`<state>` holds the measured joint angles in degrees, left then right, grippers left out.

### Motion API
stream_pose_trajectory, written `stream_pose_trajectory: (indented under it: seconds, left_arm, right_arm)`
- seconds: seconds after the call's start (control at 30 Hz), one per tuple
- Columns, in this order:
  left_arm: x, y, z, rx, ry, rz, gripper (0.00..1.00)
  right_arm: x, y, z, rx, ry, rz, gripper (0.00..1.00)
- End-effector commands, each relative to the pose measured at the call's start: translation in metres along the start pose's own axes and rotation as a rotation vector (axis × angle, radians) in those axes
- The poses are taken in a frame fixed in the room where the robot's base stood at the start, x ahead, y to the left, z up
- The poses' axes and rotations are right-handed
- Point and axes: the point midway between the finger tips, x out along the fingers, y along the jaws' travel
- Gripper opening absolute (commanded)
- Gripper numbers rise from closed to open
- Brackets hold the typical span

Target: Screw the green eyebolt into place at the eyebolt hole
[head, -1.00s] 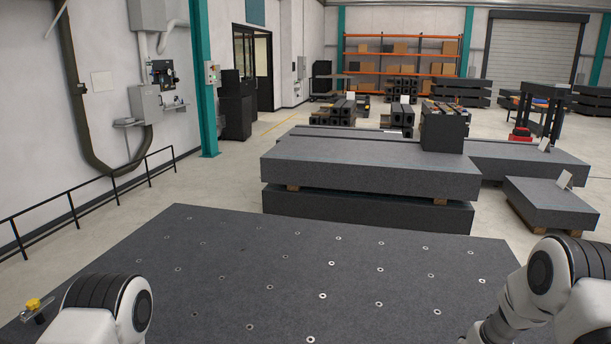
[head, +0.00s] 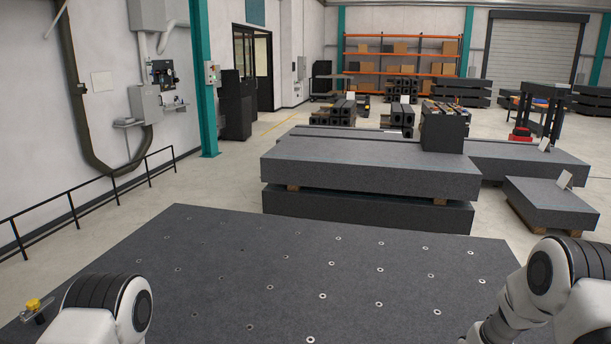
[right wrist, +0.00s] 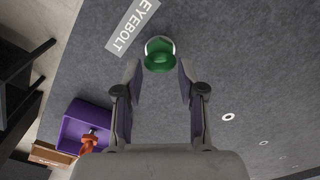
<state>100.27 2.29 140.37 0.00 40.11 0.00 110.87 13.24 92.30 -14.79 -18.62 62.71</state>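In the right wrist view, the green eyebolt (right wrist: 159,60) is at the granite surface, with a pale rim around part of it. A grey label reading EYEBOLT (right wrist: 133,26) lies beside it. My right gripper (right wrist: 160,70) points at the eyebolt. Its two fingers are apart, one on each side of the eyebolt's near edge, with narrow gaps showing. The eyebolt's shank and the hole under it are hidden. In the head view only links of my arms show. My left gripper is out of view.
A purple open box (right wrist: 84,125) with an orange-red item (right wrist: 92,139) stands near the bed's edge in the right wrist view. The dark granite bed (head: 200,300) has rows of metal inserts. A yellow-knobbed fitting (head: 33,305) sits at its left. More granite slabs (head: 370,170) lie behind.

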Motion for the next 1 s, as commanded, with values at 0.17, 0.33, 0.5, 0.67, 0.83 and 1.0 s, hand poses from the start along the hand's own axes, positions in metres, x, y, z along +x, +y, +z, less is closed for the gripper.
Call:
stream_pose_trajectory:
  seconds: [0.17, 0.33, 0.5, 0.67, 0.83, 1.0]
  left_arm:
    - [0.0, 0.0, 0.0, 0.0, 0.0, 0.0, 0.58]
    - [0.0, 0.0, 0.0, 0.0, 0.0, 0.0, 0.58]
    - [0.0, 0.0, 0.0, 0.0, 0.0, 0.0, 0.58]
    - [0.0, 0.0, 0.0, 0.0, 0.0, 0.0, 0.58]
    - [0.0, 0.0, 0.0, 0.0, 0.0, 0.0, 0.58]
    - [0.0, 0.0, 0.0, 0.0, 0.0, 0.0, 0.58]
  right_arm:
    - [0.0, 0.0, 0.0, -0.011, -0.001, 0.001, 0.58]
    - [-0.001, 0.0, 0.0, -0.012, 0.0, 0.0, 0.58]
    - [-0.02, -0.001, 0.0, -0.013, 0.001, -0.002, 0.58]
    - [-0.043, 0.0, 0.0, -0.013, 0.001, -0.002, 0.58]
    - [-0.059, 0.0, 0.0, -0.014, 0.0, -0.001, 0.58]
    - [-0.06, 0.0, 0.0, -0.014, 0.0, 0.0, 0.58]
